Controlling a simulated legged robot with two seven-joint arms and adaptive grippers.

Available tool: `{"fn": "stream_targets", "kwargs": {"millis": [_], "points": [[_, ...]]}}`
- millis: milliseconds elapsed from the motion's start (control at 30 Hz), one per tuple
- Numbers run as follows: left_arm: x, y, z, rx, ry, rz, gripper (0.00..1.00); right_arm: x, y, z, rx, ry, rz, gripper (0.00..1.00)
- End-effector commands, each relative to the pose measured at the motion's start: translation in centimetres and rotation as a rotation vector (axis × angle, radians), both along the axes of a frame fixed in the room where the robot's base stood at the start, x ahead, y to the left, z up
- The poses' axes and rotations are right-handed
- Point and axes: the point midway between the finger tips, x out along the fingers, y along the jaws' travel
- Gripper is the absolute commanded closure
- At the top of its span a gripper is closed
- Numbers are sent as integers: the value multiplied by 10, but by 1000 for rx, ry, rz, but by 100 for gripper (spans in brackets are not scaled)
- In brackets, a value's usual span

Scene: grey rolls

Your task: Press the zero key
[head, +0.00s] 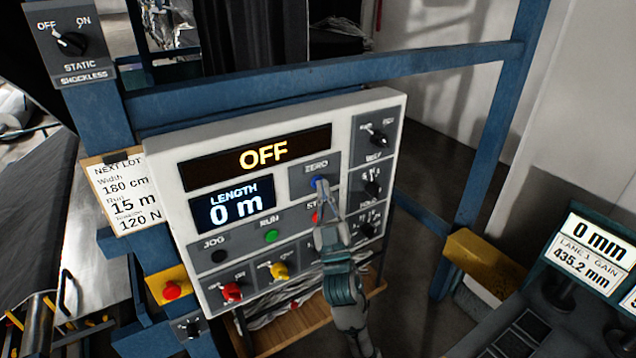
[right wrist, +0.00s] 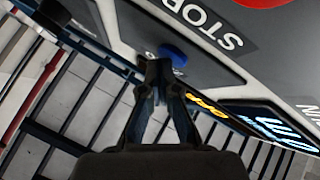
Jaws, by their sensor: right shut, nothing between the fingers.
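The zero key is a round blue button (head: 317,182) under the label ZERO on the white control panel (head: 385,100). It also shows in the right wrist view as a blue disc (right wrist: 173,54). My right gripper (head: 320,188) is shut and empty, and its fingertips point at the key. In the right wrist view the fingertips (right wrist: 158,68) overlap the key's near edge. I cannot tell whether they touch it. The length display (head: 235,204) reads 0 m, and the display above it (head: 263,153) reads OFF. My left gripper is not in view.
A red stop button (head: 316,217) sits just below the zero key, partly hidden by my gripper. The green run button (head: 271,236), black jog button (head: 219,256) and several knobs are nearby. A blue frame (head: 330,77) surrounds the panel.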

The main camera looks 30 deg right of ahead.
Motion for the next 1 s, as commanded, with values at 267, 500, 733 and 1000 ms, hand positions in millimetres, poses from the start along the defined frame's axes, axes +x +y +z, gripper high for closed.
{"fn": "stream_targets", "kwargs": {"millis": [267,500,733,1000], "points": [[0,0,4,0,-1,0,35,-13,0,0,0,-1,1,100],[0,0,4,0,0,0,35,-13,0,0,0,-1,1,100],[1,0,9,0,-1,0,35,-28,-1,1,1,0,-1,100],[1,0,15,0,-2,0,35,-55,-3,1,0,-1,0,100]]}}
